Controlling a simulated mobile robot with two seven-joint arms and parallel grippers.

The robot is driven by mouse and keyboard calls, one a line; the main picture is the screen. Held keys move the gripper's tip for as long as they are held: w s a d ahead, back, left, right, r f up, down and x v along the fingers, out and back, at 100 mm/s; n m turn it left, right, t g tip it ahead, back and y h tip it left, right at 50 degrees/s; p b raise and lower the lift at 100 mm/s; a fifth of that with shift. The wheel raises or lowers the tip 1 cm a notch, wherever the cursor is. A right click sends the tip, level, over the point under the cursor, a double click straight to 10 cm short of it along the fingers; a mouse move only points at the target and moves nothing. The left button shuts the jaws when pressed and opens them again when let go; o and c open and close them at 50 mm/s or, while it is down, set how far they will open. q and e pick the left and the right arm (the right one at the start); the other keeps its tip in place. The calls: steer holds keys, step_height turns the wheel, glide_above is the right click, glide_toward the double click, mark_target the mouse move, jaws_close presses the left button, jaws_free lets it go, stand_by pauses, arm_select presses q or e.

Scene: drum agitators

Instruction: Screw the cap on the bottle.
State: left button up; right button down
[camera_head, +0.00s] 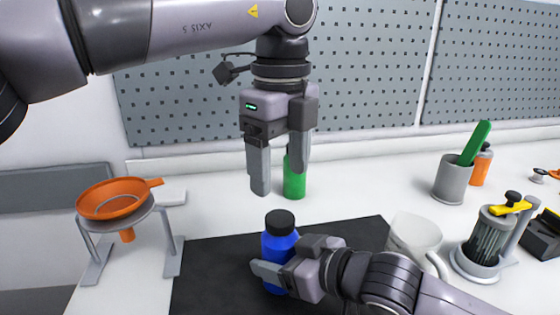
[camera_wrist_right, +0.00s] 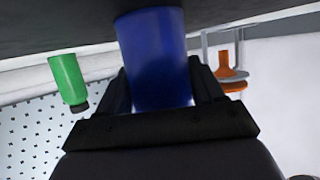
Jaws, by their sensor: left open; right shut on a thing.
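The blue bottle (camera_head: 278,242) stands upright on the black mat (camera_head: 215,277). The black cap (camera_head: 280,222) sits on its top; I cannot tell how tight it is. My right gripper (camera_head: 280,272) is shut on the lower body of the bottle. In the right wrist view the blue bottle (camera_wrist_right: 155,60) is between my right fingers (camera_wrist_right: 160,100), with its top hidden. My left gripper (camera_head: 279,180) is open and empty, pointing down above the bottle, clear of the cap.
A green bottle (camera_head: 294,182) stands behind my left fingers. An orange funnel (camera_head: 112,199) sits in a stand at left. A white mug (camera_head: 413,235), a grey cup (camera_head: 452,180) and a jar with a yellow-handled tool (camera_head: 487,240) stand at right. The mat's left part is clear.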

mark_target(280, 217)
arm_select(q)
steer(key=shift+n, duration=0.8)
steer(key=shift+f, duration=3.95)
